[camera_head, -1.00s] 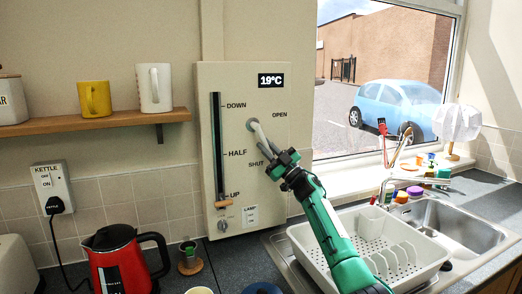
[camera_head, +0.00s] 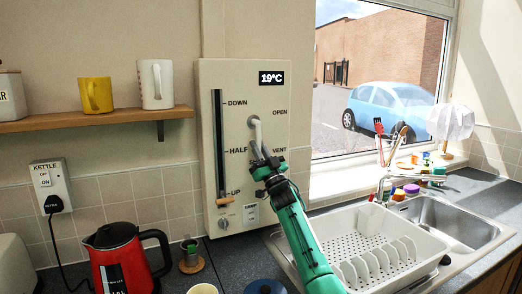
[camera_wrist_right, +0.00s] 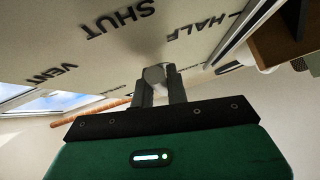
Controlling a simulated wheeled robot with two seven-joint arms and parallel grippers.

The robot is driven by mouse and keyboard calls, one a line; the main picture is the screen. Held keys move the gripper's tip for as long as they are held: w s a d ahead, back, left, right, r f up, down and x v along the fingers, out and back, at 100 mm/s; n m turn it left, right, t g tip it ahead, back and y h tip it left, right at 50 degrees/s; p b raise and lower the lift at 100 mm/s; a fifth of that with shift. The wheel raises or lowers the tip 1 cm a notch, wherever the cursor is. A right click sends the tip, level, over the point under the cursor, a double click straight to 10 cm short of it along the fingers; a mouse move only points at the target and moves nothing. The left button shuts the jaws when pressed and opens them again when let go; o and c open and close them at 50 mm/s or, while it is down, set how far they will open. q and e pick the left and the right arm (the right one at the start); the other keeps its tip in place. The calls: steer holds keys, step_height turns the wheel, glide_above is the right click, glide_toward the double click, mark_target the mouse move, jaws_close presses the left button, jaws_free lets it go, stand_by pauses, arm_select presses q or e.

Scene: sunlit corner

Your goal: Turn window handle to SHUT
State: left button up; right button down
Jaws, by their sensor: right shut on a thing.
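The white window handle (camera_head: 256,132) is on a cream wall panel (camera_head: 236,75). It hangs from its pivot almost straight down, leaning slightly right. The OPEN label is to its upper right and VENT to its right; SHUT is mostly hidden behind my gripper. My right gripper (camera_head: 261,161) is shut on the lower end of the handle. In the right wrist view, the handle's pale end (camera_wrist_right: 155,76) sits between the fingers, with SHUT and VENT upside down beyond. My left gripper is out of view.
A slider slot (camera_head: 218,130) marked DOWN, HALF and UP is left of the handle, its knob (camera_head: 225,200) near UP. A dish rack (camera_head: 350,235) stands right of my arm. A red kettle (camera_head: 118,260) stands at lower left.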

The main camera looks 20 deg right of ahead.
steer(key=shift+a+m+h, duration=0.1)
steer(key=shift+m+h, duration=0.2)
steer(key=shift+m, duration=0.1)
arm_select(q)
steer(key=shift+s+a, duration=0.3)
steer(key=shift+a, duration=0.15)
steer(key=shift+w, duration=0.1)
arm_select(e)
steer(key=c, duration=1.4)
jaws_free()
steer(key=shift+s+f, duration=0.3)
steer(key=shift+f, duration=0.1)
steer(key=v, duration=0.6)
steer(key=shift+s+f, duration=0.15)
steer(key=shift+s, duration=0.05)
